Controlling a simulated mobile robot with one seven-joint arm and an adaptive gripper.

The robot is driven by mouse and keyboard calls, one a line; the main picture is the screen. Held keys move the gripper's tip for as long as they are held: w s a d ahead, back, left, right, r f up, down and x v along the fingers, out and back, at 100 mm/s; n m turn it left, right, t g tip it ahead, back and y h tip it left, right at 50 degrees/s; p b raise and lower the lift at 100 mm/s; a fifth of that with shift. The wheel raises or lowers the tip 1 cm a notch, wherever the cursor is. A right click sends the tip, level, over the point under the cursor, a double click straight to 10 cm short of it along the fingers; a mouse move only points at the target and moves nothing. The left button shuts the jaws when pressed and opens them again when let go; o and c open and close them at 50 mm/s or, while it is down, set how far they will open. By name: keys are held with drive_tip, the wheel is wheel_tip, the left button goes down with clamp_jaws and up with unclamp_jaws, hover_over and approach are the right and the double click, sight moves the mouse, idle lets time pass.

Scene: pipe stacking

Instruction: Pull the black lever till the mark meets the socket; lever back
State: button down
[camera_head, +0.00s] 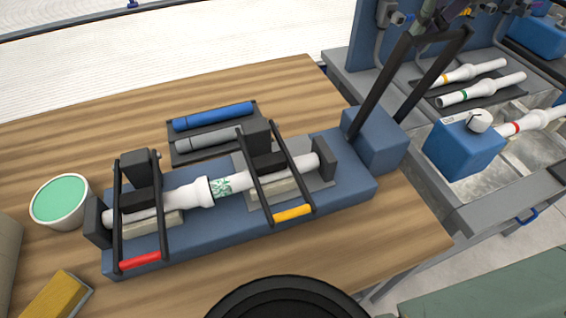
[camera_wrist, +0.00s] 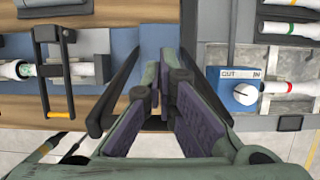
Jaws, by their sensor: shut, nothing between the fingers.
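The black lever (camera_head: 384,80) rises from the blue block at the right end of the bench fixture, tilted right, with a crossbar at its top. In the wrist view its dark side bars (camera_wrist: 112,92) flank my gripper (camera_wrist: 163,72). My gripper is shut and empty, at the lever's top in the head view (camera_head: 428,22); contact with the crossbar is unclear. The white socket (camera_head: 201,191) is the flared end of the left pipe. The green patterned mark (camera_head: 222,186) shows on the right pipe (camera_head: 300,165), directly beside the socket mouth.
Both clamps are down over the pipes, with a red handle (camera_head: 140,261) and a yellow handle (camera_head: 292,213). A green-filled tub (camera_head: 60,201) stands left. A blue box with a white knob (camera_head: 462,148) and a trough lie right.

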drive_tip(key=shift+s+d+f+b, duration=0.2)
drive_tip(key=shift+s+d+b, duration=0.1)
drive_tip(key=shift+s, duration=0.35)
drive_tip(key=shift+s+d+f+b, duration=0.25)
drive_tip(key=shift+s+b, duration=0.05)
drive_tip(key=shift+s, duration=0.4)
drive_tip(key=shift+s+d+f+b, duration=0.2)
drive_tip(key=shift+s+d+b, duration=0.1)
drive_tip(key=shift+s, duration=0.35)
drive_tip(key=shift+s+d+f+b, duration=0.25)
drive_tip(key=shift+s+f+b, duration=0.1)
drive_tip(key=shift+s, duration=0.25)
drive_tip(key=shift+s+d+f+b, duration=0.25)
drive_tip(key=shift+s+f+b, duration=0.1)
drive_tip(key=shift+s, duration=0.3)
drive_tip(key=shift+s+d+f+b, duration=0.25)
drive_tip(key=shift+s+f+b, duration=0.1)
drive_tip(key=shift+s, duration=0.25)
